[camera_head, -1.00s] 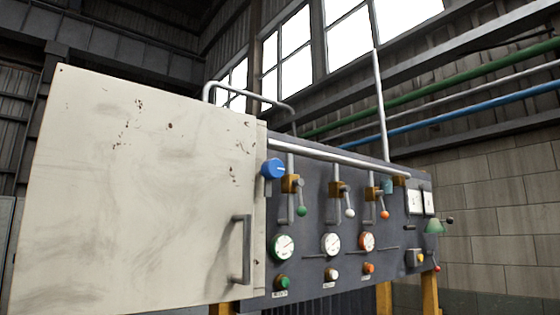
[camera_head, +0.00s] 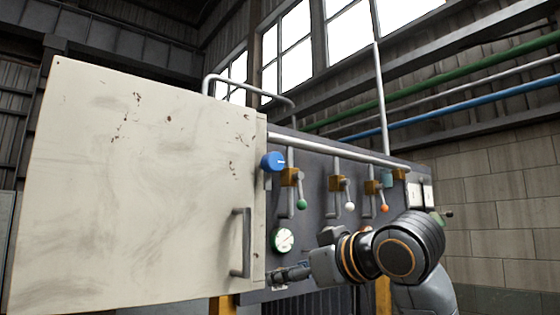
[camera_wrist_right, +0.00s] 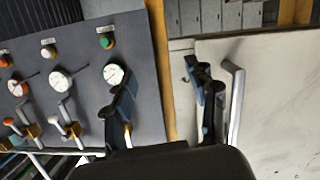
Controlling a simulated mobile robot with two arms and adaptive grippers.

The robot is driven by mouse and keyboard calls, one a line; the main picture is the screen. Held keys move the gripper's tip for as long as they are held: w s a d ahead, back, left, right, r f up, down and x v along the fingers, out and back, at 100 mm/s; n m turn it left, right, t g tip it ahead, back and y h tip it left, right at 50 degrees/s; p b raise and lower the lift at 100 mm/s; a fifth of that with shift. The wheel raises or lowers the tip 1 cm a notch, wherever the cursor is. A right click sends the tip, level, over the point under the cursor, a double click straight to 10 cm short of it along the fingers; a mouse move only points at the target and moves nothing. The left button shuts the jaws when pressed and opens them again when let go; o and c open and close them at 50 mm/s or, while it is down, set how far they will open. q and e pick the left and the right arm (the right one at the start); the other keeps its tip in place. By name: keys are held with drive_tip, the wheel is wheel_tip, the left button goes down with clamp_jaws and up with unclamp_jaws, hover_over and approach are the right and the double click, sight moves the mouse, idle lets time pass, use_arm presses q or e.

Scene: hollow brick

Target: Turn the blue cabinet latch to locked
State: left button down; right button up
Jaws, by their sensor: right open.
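The blue latch (camera_head: 272,162) is a round knob with a small pale mark, at the upper right edge of the cream cabinet door (camera_head: 140,190). The door looks closed. My right gripper (camera_head: 284,276) is well below the latch, to the right of the door's grey handle (camera_head: 241,243). In the right wrist view its two dark fingers (camera_wrist_right: 166,90) are spread apart and empty, one over the panel and one beside the handle (camera_wrist_right: 235,105). I cannot make out the latch in that wrist view. My left gripper is not in view.
The dark panel (camera_head: 315,205) right of the door carries gauges (camera_head: 283,240), levers with green, white and orange knobs, and buttons that show in the wrist view (camera_wrist_right: 107,43). A grey pipe (camera_head: 340,155) runs along its top. My right arm covers the panel's lower right.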

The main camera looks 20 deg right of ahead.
drive_tip(key=s+d+r+t, duration=0.1)
drive_tip(key=s+r, duration=0.5)
drive_tip(key=r, duration=0.5)
drive_tip(key=t+y, duration=0.2)
approach(277, 161)
drive_tip(key=shift+n, duration=0.4)
drive_tip(key=p+x, duration=0.6)
drive_tip(key=x, duration=0.1)
drive_tip(key=shift+w+a+r+p, duration=0.2)
drive_tip(key=shift+w+p, duration=0.1)
drive_tip(key=shift+w+a+f, duration=0.15)
drive_tip(key=shift+w+a, duration=0.05)
drive_tip(key=shift+w, duration=0.45)
drive_tip(key=shift+s, duration=0.1)
drive_tip(key=c, duration=1.2)
